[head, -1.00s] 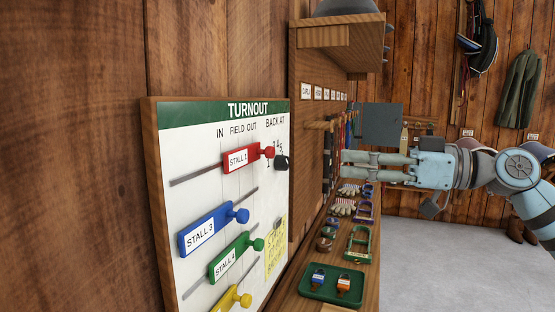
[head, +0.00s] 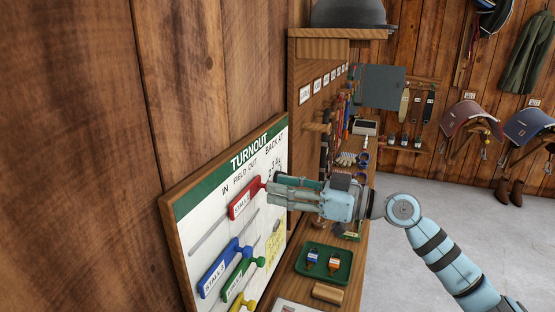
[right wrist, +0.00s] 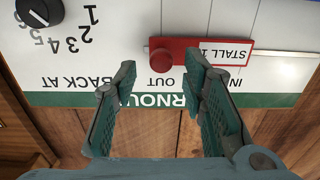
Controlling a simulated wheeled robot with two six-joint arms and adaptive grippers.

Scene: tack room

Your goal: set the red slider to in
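The red slider (head: 243,200), labelled STALL 2 in the earlier head frame, sits on its slot in the top row of the white TURNOUT board (head: 207,201). In the right wrist view, where the board appears upside down, the red slider (right wrist: 228,54) has its round knob below the word OUT, and its slot runs on toward IN. My right gripper (head: 268,192) is at the board beside the knob. In the wrist view the right gripper (right wrist: 160,85) has its fingers spread, with the knob ahead between them; no contact shows. My left gripper is not in view.
Blue (head: 217,273), green (head: 236,279) and yellow (head: 248,303) sliders sit lower on the board. A black dial (right wrist: 40,12) is beside the red slider's row. A shelf with a green tray (head: 324,277) stands to the right. A wooden cabinet (head: 316,90) rises behind.

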